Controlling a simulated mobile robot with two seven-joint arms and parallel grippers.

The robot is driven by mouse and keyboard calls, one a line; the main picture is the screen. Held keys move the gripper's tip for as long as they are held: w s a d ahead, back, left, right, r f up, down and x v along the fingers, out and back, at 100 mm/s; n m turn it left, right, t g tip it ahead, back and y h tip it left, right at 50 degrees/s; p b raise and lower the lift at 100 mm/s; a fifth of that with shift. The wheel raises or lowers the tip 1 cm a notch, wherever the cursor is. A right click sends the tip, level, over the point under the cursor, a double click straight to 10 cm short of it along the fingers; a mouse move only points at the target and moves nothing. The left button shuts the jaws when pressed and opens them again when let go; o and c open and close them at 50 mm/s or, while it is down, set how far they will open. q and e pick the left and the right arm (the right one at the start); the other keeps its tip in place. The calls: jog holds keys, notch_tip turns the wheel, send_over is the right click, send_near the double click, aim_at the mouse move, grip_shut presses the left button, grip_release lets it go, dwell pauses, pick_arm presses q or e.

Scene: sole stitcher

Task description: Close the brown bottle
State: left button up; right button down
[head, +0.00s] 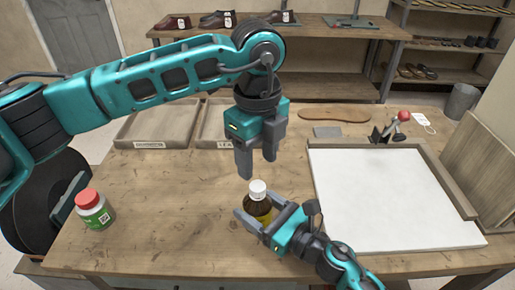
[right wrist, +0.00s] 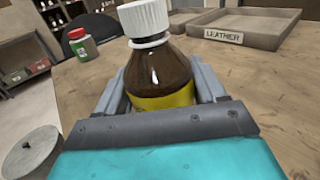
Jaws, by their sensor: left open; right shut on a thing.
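The brown bottle (head: 257,209) stands upright on the workbench, with a yellow label low on its body. A white ribbed cap (head: 258,188) sits on its neck; I cannot tell how tightly. My right gripper (head: 262,222) is shut around the bottle's body from the front right. In the right wrist view the brown bottle (right wrist: 158,75) is between the two fingers, with the white cap (right wrist: 145,20) above them. My left gripper (head: 257,167) is open and empty, pointing down just above the cap and apart from it.
A green bottle with a red lid (head: 94,208) stands at the left of the bench. Two shallow trays (head: 150,143) lie at the back. A white board (head: 390,195) takes up the right side. A sole (head: 334,115) lies behind. The front left bench is clear.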

aim_at(257, 186)
pick_arm(q)
notch_tip(257, 186, down, 7)
jog(key=shift+r, duration=0.15)
jog(key=shift+c, duration=0.2)
